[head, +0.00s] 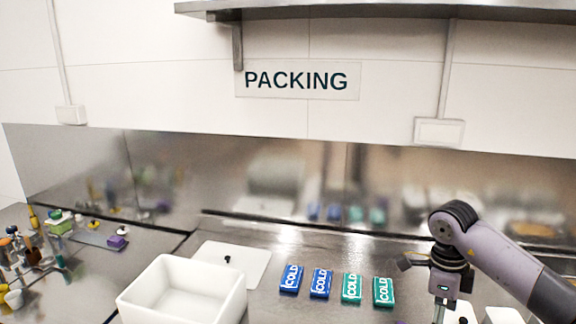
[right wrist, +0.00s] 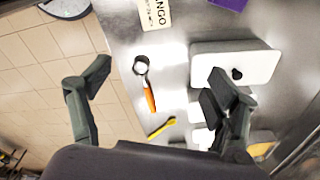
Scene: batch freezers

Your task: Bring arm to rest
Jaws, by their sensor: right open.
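My right arm comes in from the right in the head view, with its wrist above the steel counter, right of the cold packs. My right gripper (right wrist: 162,78) shows in the right wrist view with its two dark fingers spread wide and nothing held between them. In the head view the gripper is mostly cut off by the lower edge. Below it in the wrist view lie a scoop with an orange handle (right wrist: 150,98) and a white lidded tub (right wrist: 215,62). My left gripper is not in view.
A white open bin (head: 180,290) stands front left, with a white lid (head: 245,262) behind it. Blue cold packs (head: 291,279) and teal cold packs (head: 352,288) lie in a row. A shelf (head: 380,10) hangs above. Small items crowd the left counter. A yellow tool (right wrist: 161,128) lies near the scoop.

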